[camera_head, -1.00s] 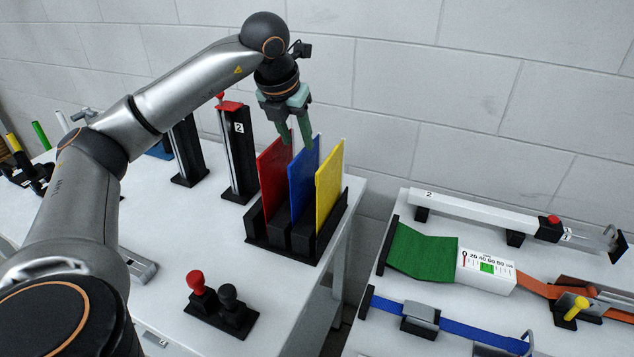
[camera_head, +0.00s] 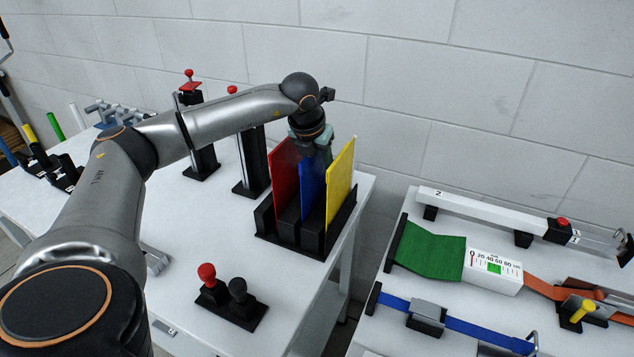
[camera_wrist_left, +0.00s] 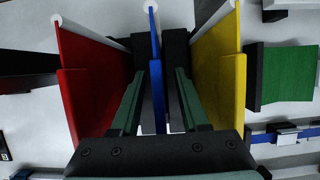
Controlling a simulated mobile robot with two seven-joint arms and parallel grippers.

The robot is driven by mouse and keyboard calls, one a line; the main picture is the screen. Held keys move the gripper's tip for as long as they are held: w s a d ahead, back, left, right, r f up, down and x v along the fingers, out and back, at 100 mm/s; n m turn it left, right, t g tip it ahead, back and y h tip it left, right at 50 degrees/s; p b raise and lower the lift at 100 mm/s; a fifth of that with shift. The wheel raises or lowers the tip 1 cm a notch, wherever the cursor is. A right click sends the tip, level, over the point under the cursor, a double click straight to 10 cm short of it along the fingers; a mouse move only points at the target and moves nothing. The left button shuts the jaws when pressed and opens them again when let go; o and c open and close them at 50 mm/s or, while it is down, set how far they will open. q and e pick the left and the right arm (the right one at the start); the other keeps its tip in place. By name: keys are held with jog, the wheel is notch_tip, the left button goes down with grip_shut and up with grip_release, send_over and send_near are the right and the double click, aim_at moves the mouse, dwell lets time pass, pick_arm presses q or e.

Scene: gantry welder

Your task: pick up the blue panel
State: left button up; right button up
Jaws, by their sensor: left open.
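The blue panel (camera_head: 312,188) stands upright in the middle slot of a black rack (camera_head: 286,246), between a red panel (camera_head: 284,173) and a yellow panel (camera_head: 340,183). My left gripper (camera_head: 318,158) points down at the top of the blue panel, partly hidden behind the panels. In the left wrist view, the open green fingers (camera_wrist_left: 157,105) lie one on each side of the blue panel (camera_wrist_left: 155,60), with gaps beside it. The red panel (camera_wrist_left: 95,85) is left of the fingers and the yellow panel (camera_wrist_left: 217,80) is right. My right gripper is not in view.
A base with a red and a black knob (camera_head: 231,298) stands in front of the rack. Two black posts with red tops stand behind my arm. A second table at right holds a green cloth (camera_head: 428,250) and a white gauge box (camera_head: 492,270). A wall stands behind.

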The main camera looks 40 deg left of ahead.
pick_arm(q)
grip_shut()
dwell(1.4)
